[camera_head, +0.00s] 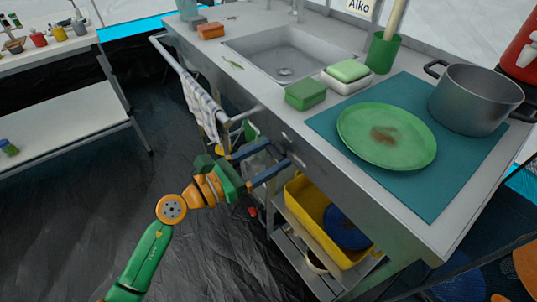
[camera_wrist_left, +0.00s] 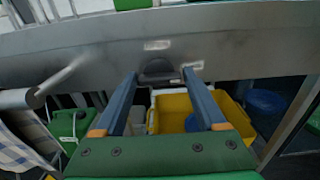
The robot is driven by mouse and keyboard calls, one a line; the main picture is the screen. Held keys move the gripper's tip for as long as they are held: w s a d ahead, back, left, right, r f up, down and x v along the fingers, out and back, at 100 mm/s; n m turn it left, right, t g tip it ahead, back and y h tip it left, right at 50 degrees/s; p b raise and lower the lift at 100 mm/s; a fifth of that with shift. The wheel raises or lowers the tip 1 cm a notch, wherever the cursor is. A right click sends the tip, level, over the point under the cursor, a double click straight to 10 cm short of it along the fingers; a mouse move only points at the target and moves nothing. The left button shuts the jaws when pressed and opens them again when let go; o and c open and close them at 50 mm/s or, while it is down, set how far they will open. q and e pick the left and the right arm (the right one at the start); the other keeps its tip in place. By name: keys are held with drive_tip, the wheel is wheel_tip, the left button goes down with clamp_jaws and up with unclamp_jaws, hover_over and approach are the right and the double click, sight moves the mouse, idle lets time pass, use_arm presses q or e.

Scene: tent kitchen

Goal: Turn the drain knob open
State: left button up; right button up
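The drain knob (camera_wrist_left: 157,68) is a small dark half-round piece on the grey metal front of the sink counter. In the left wrist view it lies between the tips of my left gripper (camera_wrist_left: 160,74). The gripper is open, with two blue fingers spread apart and nothing held. In the head view the left gripper (camera_head: 279,153) reaches to the counter's front panel below the sink (camera_head: 285,60). Whether the fingers touch the knob or panel I cannot tell. The knob's turn angle is unclear. My right gripper is not in view.
A rail (camera_head: 190,78) with a checked towel (camera_head: 201,103) sticks out left of the gripper. A yellow bin (camera_head: 310,205) stands on the shelf below. A green plate (camera_head: 385,135) and a pot (camera_head: 474,100) stand on the counter. Dark floor at left is clear.

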use_arm(q)
drive_tip(key=c, duration=0.8)
drive_tip(key=shift+w+r+n+p, duration=0.1)
drive_tip(key=shift+r+n+p, duration=0.1)
drive_tip(key=shift+n+p, duration=1.25)
drive_tip(key=shift+c, duration=0.2)
drive_tip(key=n+p, duration=0.2)
drive_tip(key=n, duration=0.3)
drive_tip(key=n+p, duration=0.3)
drive_tip(key=n, duration=0.2)
drive_tip(key=shift+a+f+n, duration=0.1)
drive_tip(key=shift+n, duration=0.15)
drive_tip(key=shift+f+n+p, duration=0.15)
drive_tip(key=shift+n+p, duration=0.7)
drive_tip(key=shift+n, duration=1.35)
drive_tip(key=o, duration=1.4)
drive_tip(key=shift+c, duration=0.2)
